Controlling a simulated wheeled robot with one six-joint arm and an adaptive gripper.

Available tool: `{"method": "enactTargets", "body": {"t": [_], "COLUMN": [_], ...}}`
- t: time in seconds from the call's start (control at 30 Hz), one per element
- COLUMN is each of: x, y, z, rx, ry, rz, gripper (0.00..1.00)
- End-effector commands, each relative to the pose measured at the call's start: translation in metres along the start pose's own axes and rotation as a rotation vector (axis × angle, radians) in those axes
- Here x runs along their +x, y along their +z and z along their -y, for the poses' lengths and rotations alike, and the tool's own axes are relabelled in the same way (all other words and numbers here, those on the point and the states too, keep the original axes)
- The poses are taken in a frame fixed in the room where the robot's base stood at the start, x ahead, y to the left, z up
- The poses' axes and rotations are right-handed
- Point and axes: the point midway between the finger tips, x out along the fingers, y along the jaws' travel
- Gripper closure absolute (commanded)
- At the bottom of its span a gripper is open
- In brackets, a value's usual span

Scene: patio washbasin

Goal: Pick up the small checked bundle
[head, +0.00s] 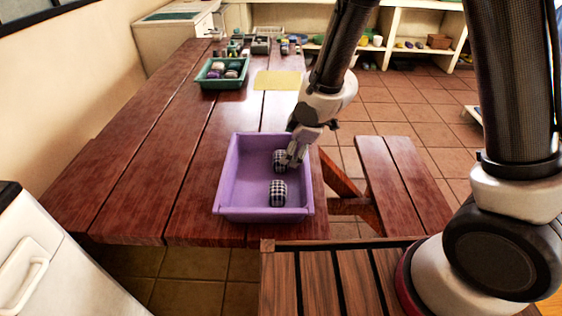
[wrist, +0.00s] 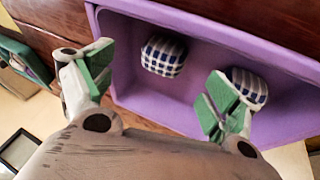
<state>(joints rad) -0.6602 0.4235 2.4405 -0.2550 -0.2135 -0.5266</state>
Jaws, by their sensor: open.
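Two dark-and-white checked bundles lie apart in a purple tray (head: 229,172). The farther bundle (head: 279,160) looks slightly smaller in the head view, where my gripper partly covers it; the nearer bundle (head: 278,193) is in full view. My gripper (head: 294,158) is open and empty, reaching down at the tray's right side beside the farther bundle. In the wrist view, one bundle (wrist: 163,55) shows beyond the gap between the green-padded fingers (wrist: 160,85). The other bundle (wrist: 250,84) is partly hidden behind the right finger. Neither bundle is held.
The tray stands on a reddish wooden table (head: 150,165), its raised walls around the bundles. Farther back are a green tray (head: 213,82) with several rolled items and a yellow cloth (head: 278,80). The table left of the purple tray is clear. A bench (head: 400,185) stands at the right.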

Motion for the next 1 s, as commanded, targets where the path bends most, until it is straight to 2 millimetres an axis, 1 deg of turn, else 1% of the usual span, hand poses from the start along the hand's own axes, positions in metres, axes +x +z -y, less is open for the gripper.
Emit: {"method": "enactTargets", "body": {"t": [0.03,0.27,0.4,0.5,0.6,0.77,0.8,0.87,1.0], "x": [0.007,0.035,0.058,0.068,0.072,0.072,0.072,0.072,0.072], "y": [0.0,-0.002,-0.003,-0.002,-0.003,-0.003,-0.003,-0.003,-0.003], "z": [0.001,0.004,0.008,0.007,0.007,0.007,0.007,0.007,0.007], "rx": [-0.003,-0.001,0.001,0.001,0.001,0.002,0.002,0.002,0.002], "ry": [-0.002,-0.001,0.0,0.0,0.0,0.001,0.001,0.001,0.001], "rz": [0.0,0.0,0.001,0.001,0.0,0.0,0.0,0.0,0.0], "gripper": [0.11,0.11,0.11,0.11,0.11,0.11,0.15,0.26,0.51]}}
